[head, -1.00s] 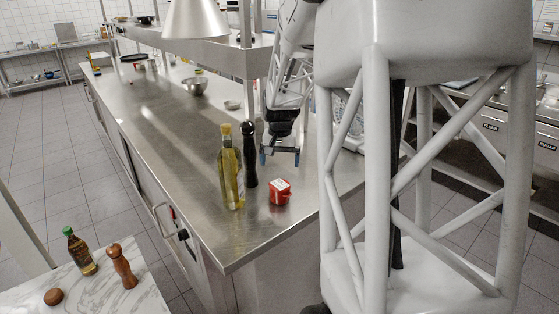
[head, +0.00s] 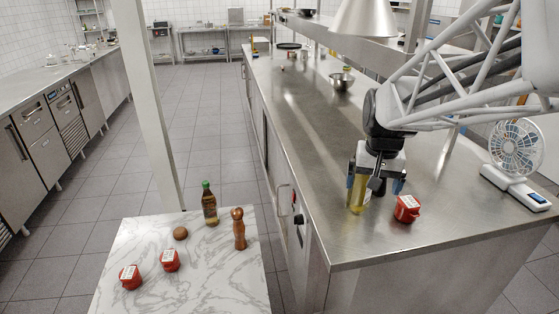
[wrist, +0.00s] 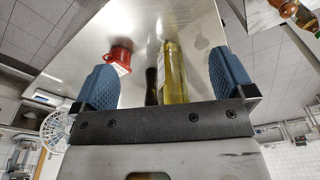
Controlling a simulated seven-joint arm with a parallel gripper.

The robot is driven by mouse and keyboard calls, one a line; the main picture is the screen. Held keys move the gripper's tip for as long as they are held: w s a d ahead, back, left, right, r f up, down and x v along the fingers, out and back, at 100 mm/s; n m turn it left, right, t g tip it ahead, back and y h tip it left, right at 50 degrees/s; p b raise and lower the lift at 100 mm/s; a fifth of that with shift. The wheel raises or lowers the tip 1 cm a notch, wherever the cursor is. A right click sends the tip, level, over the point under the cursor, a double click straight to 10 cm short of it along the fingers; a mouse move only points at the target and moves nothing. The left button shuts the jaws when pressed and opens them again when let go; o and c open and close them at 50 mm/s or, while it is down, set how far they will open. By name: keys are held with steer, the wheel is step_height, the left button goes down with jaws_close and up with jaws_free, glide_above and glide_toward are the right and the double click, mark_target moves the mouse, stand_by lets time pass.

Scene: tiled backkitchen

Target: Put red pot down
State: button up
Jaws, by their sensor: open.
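A red pot (head: 407,208) with a white label stands on the steel counter (head: 345,245), near its front end. It also shows in the wrist view (wrist: 120,57), beside the left finger. My gripper (head: 376,185) is open and empty above the counter, in front of the bottle in the head view and just left of the pot. Both blue fingers show apart in the wrist view (wrist: 165,82), with nothing gripped between them. Two more red pots, a left one (head: 131,277) and a right one (head: 170,260), stand on the marble table (head: 205,285).
A yellow oil bottle (head: 357,193) stands close to my gripper; a dark mill (wrist: 151,88) is beside it. A white fan (head: 517,150) stands on the right. A dark bottle (head: 209,205), wooden mill (head: 239,230) and brown round object (head: 180,233) stand on the marble table.

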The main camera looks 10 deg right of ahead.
steer(key=s+a+n+t, duration=0.1)
steer(key=s+a+n, duration=0.3)
steer(key=s+a, duration=0.9)
steer(key=s, duration=0.3)
steer(key=shift+s+n, duration=0.15)
steer(key=shift+n, duration=0.15)
